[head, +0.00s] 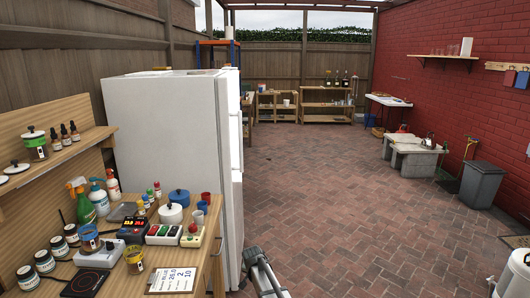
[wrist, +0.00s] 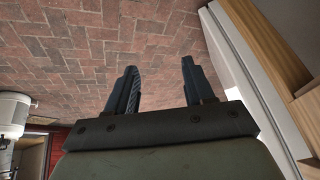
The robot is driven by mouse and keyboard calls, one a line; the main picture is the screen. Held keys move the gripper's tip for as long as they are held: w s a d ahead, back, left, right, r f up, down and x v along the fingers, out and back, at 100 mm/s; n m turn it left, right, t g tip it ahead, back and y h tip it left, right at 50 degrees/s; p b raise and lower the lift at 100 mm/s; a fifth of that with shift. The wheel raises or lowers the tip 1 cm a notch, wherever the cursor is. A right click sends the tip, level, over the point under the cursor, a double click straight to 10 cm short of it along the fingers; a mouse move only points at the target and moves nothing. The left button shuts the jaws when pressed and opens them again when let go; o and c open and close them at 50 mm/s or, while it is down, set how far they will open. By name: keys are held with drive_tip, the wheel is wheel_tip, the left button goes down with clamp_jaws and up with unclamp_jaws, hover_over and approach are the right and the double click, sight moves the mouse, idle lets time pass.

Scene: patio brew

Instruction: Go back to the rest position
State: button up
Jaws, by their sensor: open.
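My gripper (wrist: 157,85) shows in the wrist view with its two dark fingers apart and nothing between them. Beyond the fingertips is the brick floor (wrist: 90,45). In the head view a grey part of my arm shows at the bottom centre, to the right of the workbench. The fingers cannot be made out in the head view.
A wooden workbench (head: 203,254) at the left holds jars, bottles, pots and electric devices. A tall white fridge (head: 165,125) stands behind it. The brick floor (head: 340,190) is clear in the middle. A grey bin (head: 482,185) and a concrete sink (head: 412,155) stand at the right.

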drive_tip(key=s+d+f+n+g, duration=0.1)
drive_tip(key=s+d+f+g, duration=0.1)
drive_tip(key=s+d+f, duration=0.6)
drive_tip(key=s+d+f+g, duration=0.2)
drive_tip(key=s+f, duration=0.3)
drive_tip(key=s, duration=0.6)
drive_tip(key=s+d+f+n+g, duration=0.1)
drive_tip(key=s+d+f+g, duration=0.1)
drive_tip(key=s+d+f, duration=0.6)
drive_tip(key=s+d+f+n+g, duration=0.1)
drive_tip(key=s+g, duration=0.2)
drive_tip(key=s, duration=1.4)
drive_tip(key=s+d+f+g, duration=0.1)
drive_tip(key=s+g, duration=0.2)
drive_tip(key=s, duration=1.4)
drive_tip(key=shift+s+d+f+n+y, duration=0.2)
drive_tip(key=shift+d+f+n+y, duration=0.1)
drive_tip(key=shift+d+n, duration=0.1)
